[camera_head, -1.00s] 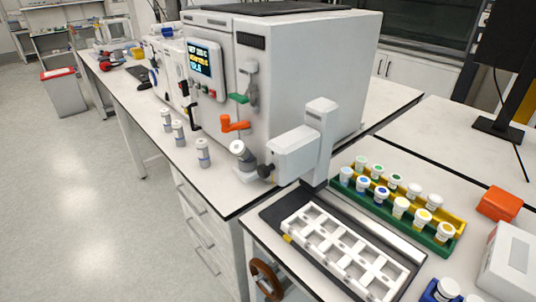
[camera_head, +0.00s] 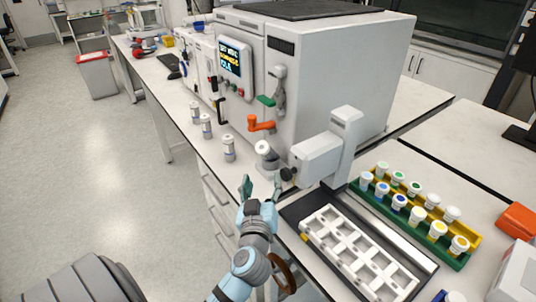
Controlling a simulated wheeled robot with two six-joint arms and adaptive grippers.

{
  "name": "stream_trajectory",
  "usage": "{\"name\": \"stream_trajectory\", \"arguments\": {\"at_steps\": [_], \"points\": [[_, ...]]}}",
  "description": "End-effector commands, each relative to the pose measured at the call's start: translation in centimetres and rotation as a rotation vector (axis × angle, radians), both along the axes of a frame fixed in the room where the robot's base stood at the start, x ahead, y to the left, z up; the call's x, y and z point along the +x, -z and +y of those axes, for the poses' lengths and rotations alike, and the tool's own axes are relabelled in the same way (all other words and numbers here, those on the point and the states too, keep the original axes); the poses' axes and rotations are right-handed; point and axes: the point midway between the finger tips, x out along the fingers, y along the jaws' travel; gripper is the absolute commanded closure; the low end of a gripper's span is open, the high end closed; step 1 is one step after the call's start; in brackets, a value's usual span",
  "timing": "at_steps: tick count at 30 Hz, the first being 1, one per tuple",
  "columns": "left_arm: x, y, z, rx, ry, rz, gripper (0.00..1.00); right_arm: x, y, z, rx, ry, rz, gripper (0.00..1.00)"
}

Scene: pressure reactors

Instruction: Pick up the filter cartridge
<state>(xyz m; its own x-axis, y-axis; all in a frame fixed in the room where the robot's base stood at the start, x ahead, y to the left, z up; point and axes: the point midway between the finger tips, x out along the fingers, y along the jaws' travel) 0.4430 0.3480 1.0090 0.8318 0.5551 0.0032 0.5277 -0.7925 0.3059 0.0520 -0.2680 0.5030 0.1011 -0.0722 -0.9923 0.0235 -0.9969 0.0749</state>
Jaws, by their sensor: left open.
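Three small white-and-grey cylinders that look like filter cartridges stand upright in a row along the bench's front edge: a far one (camera_head: 195,112), a middle one (camera_head: 206,126) and a near one (camera_head: 228,148). A similar white-capped cylinder (camera_head: 265,151) sits tilted at the lower front of the large white machine. I cannot tell which one the task means. My left gripper (camera_head: 262,189) is open and empty, in front of the bench edge, below and apart from the near and tilted cylinders. My right gripper is not in view.
The white machine (camera_head: 335,75) has an orange handle (camera_head: 262,124) and a grey side arm (camera_head: 318,160). A white slotted tray (camera_head: 358,255) lies to the right. A green-and-yellow rack (camera_head: 455,262) holds several capped vials. A brown wheel (camera_head: 284,275) is near my wrist. Floor is clear at left.

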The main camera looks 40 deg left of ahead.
Motion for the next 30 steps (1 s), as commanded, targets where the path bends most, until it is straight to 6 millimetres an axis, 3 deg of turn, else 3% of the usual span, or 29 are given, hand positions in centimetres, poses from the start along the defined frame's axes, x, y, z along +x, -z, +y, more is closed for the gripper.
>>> {"name": "stream_trajectory", "arguments": {"at_steps": [6, 18, 26, 30], "points": [[4.7, -0.4, 3.3, 0.003, -0.002, 0.0, 0.44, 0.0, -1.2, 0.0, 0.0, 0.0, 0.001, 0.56], [10.2, -0.7, 7.1, 0.001, -0.003, 0.003, 0.44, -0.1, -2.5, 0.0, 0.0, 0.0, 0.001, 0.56], [11.0, -0.5, 7.6, -0.001, -0.002, 0.004, 0.44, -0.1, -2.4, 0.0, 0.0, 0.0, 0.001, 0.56], [10.9, -0.5, 7.6, -0.001, -0.001, 0.003, 0.64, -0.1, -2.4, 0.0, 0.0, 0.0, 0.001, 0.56]]}}
